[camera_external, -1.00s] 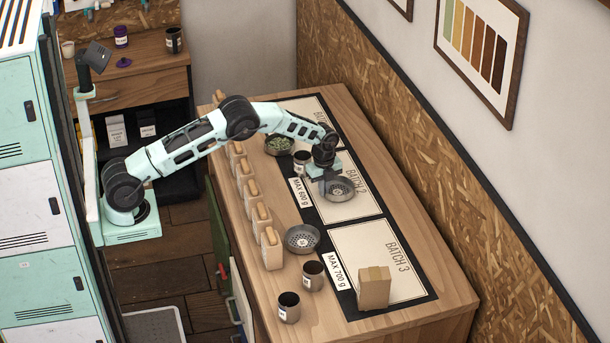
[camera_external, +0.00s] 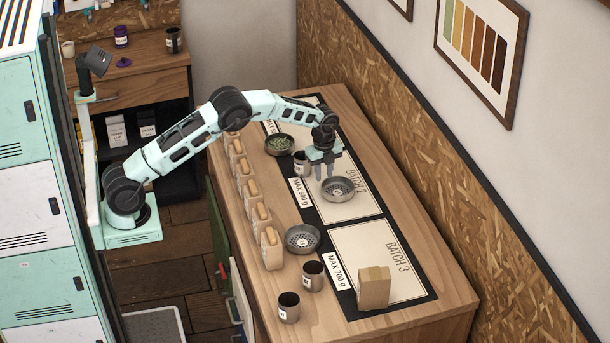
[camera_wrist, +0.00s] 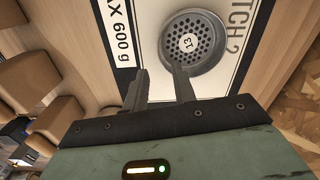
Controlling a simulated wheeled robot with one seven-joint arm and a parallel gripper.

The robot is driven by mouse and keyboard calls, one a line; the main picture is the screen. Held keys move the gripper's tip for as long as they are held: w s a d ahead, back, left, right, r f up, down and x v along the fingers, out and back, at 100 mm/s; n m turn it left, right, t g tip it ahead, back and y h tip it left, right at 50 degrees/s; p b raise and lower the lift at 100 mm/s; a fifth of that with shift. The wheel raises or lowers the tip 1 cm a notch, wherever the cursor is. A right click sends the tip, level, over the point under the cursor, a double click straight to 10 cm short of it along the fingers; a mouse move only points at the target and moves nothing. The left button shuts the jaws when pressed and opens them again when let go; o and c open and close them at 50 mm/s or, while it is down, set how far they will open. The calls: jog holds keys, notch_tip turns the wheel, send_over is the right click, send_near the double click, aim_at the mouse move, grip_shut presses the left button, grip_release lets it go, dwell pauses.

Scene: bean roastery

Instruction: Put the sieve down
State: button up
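The grey metal sieve (camera_external: 338,189), round with a perforated bottom and a small white label, lies flat on the BATCH 2 panel (camera_external: 362,205). In the wrist view the sieve (camera_wrist: 193,42) is beyond my fingertips, a little to the right. My gripper (camera_external: 331,172) is above the sieve's far-left side, pointing down. Its two fingers (camera_wrist: 158,80) are spread with nothing between them, apart from the sieve.
A second sieve (camera_external: 302,238) stands at the mat's left edge near BATCH 3. A brown box (camera_external: 374,288) stands on BATCH 3.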

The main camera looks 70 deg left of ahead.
notch_tip(320, 180, up, 5)
jog(key=s+a+r+n, duration=0.3)
jog(key=s+a+n, duration=0.1)
jog(key=s, duration=0.4)
jog(key=s+a+r+n+y, duration=0.1)
jog(key=s+a+r+n, duration=0.1)
jog(key=s+a+n, duration=0.45)
jog(key=s+a+r+n, duration=0.1)
jog(key=s+r+n, duration=0.15)
jog(key=s, duration=0.65)
jog(key=s+d+n, duration=0.1)
jog(key=s+n, duration=0.2)
jog(key=s, duration=0.5)
jog(key=s+d+f+n, duration=0.1)
jog(key=s+n, duration=0.3)
jog(key=s, duration=0.4)
jog(key=s+d+f+n, duration=0.1)
jog(key=s+d+n, duration=0.2)
jog(key=s, duration=0.4)
jog(key=shift+s+d+n+b, duration=0.25)
jog(key=shift+s+n+b, duration=0.05)
jog(key=shift+s+n, duration=0.1)
jog(key=shift+o, duration=0.3)
